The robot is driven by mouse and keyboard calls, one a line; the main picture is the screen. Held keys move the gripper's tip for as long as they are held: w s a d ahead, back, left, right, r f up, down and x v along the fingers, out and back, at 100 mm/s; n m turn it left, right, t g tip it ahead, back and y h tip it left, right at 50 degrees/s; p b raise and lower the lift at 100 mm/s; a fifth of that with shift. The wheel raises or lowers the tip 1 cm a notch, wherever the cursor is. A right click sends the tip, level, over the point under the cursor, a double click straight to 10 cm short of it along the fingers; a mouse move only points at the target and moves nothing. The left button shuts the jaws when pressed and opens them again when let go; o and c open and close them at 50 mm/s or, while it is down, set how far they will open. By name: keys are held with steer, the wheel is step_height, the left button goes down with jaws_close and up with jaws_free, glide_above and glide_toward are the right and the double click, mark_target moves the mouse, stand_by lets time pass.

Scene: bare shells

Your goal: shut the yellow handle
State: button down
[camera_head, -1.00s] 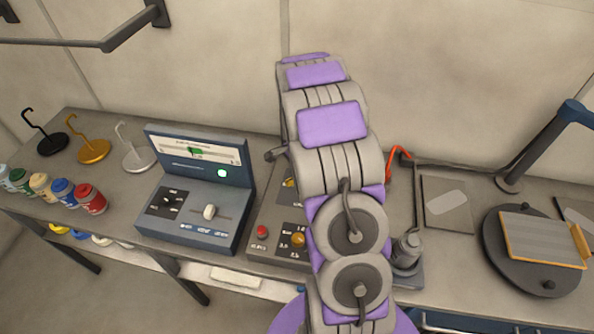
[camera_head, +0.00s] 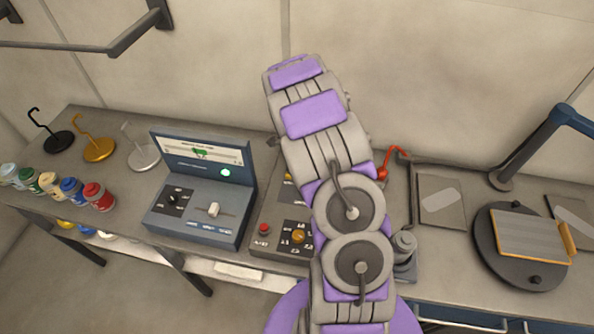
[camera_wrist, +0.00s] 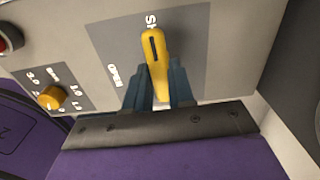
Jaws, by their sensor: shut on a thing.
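The yellow handle (camera_wrist: 156,60) shows in the wrist view on a grey plate with lettering; "OPEN" is at its left and part of another word is near its top. It points nearly straight up in that view, with a slight tilt. My gripper (camera_wrist: 160,88) has its blue-grey fingers on both sides of the handle's lower part and is shut on it. In the head view my arm hides most of the handle's panel (camera_head: 270,215) and the gripper.
An orange knob (camera_wrist: 52,97) and a red button (camera_head: 264,229) sit left of the handle. A blue console (camera_head: 205,190) with a slider stands beside the panel. Coloured cans (camera_head: 98,197) stand further left. A round turntable (camera_head: 520,270) is at right.

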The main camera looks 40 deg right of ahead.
stand_by(0.6)
steer(key=c, duration=1.4)
jaws_free()
steer(key=o, duration=0.4)
steer(key=shift+d+f, duration=0.1)
steer(key=shift+d, duration=0.3)
steer(key=shift+o, duration=0.2)
steer(key=shift+a+r, duration=0.3)
steer(key=shift+r, duration=0.1)
step_height(320, 180, up, 16)
steer(key=shift+d+r+p, duration=0.25)
steer(key=shift+d+p, duration=0.05)
steer(key=shift+p, duration=0.1)
